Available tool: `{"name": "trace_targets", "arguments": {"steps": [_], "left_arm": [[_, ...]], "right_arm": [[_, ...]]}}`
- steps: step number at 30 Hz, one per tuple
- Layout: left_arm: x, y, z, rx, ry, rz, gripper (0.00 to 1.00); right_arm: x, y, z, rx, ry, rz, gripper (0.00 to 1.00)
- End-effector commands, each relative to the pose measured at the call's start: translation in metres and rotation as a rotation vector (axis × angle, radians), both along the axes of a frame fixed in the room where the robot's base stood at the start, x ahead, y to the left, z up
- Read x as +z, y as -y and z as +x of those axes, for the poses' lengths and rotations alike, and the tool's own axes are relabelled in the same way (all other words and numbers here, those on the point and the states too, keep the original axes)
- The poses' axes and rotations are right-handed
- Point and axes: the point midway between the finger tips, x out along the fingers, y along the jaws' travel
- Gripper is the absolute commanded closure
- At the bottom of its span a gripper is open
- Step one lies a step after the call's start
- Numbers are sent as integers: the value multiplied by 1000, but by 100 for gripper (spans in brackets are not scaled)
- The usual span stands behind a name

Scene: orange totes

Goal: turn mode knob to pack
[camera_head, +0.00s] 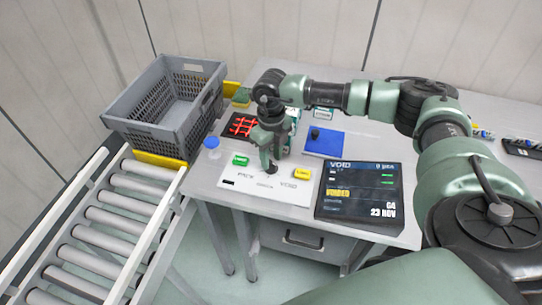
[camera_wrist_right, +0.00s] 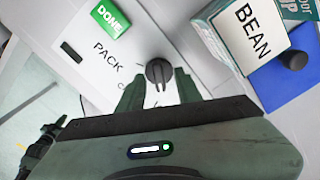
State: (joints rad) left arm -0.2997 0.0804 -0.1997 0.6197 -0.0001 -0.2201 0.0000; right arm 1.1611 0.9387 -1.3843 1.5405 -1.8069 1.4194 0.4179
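The mode knob (camera_wrist_right: 158,72) is a dark round knob with a raised grip bar on a white panel (camera_head: 240,190). The panel carries the words PACK and VOID, with a smaller label between them. In the wrist view, my right gripper (camera_wrist_right: 159,88) is open, its two green fingers apart on either side of the knob's near part. I cannot tell whether they touch it. In the head view, my right gripper (camera_head: 269,167) points down at the panel and largely hides the knob. The display (camera_head: 358,195) reads VOID at its top. My left gripper is not in view.
A green button (camera_head: 240,159) and a yellow button (camera_head: 302,173) flank the gripper. A blue pad (camera_head: 333,145) and a box marked BEAN (camera_wrist_right: 240,45) are nearby. A grey crate (camera_head: 145,118) and a roller conveyor (camera_head: 100,235) stand left. A red-lit black square (camera_head: 240,126) lies behind the panel.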

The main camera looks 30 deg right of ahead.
Motion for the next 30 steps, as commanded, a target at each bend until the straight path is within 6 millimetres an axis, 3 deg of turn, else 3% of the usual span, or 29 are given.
{"name": "trace_targets", "arguments": {"steps": [11,15,30], "left_arm": [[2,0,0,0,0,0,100],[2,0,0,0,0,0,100],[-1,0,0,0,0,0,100]], "right_arm": [[-10,-1,0,2,1,1,65],[-9,-1,0,2,1,1,100],[-10,-1,1,-76,3,1,100]]}}
